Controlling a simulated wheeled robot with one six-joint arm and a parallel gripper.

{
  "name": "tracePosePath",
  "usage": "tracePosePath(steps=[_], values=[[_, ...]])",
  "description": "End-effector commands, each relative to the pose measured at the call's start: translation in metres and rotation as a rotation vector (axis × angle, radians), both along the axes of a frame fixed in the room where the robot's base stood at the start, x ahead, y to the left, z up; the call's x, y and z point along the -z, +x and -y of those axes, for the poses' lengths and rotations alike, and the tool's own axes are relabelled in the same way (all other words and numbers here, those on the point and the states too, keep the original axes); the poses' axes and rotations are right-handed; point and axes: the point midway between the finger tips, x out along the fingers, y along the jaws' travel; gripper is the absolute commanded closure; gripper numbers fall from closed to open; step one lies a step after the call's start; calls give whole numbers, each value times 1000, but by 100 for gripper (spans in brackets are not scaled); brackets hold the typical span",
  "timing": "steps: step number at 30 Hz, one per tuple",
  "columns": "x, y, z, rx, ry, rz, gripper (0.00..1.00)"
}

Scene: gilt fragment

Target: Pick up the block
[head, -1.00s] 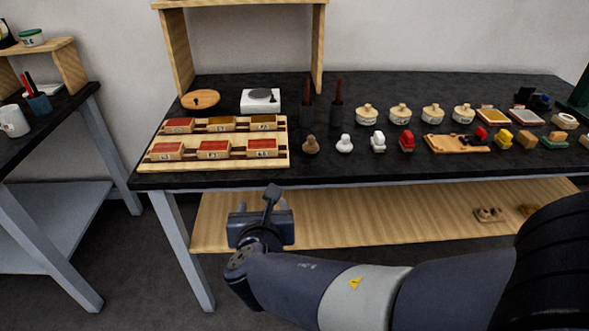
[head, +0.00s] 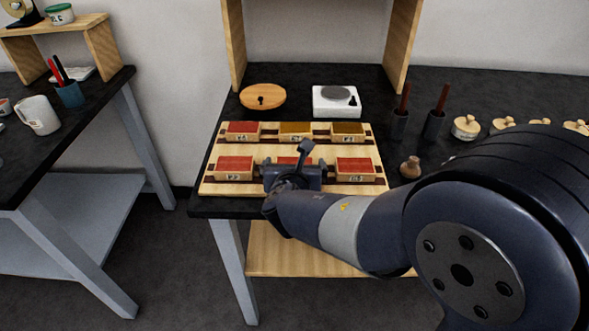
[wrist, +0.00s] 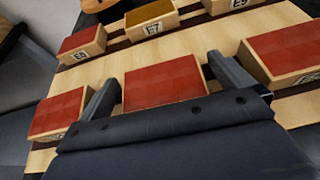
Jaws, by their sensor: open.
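Several wooden blocks with red or ochre tops and labelled fronts sit in two rows on a wooden board (head: 204,187). The front row has a left red-topped block (head: 235,167), a middle red-topped block (wrist: 165,84) and a right red-topped block (head: 355,167). My gripper (wrist: 168,82) is open, its fingers on either side of the middle front block; I cannot tell whether they touch it. In the head view my gripper hides most of that block. The back row holds a red-topped block (head: 242,131) and ochre-topped blocks (head: 296,131), (head: 347,131).
Behind the board are a round wooden lid (head: 262,96) and a white scale (head: 336,101) under a wooden shelf frame. To the right stand dark holders with brown handles (head: 399,121) and a small brown knob (head: 410,168). A side table (head: 85,115) is at left.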

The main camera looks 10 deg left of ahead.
Motion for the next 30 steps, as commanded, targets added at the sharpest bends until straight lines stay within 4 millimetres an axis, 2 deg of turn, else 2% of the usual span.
tracePosePath(steps=[7, 24, 30], values=[[0, 2, 0, 0, 1, 0, 0], [1, 2, 0, 0, 1, 0, 45], [0, 2, 0, 0, 1, 0, 45]])
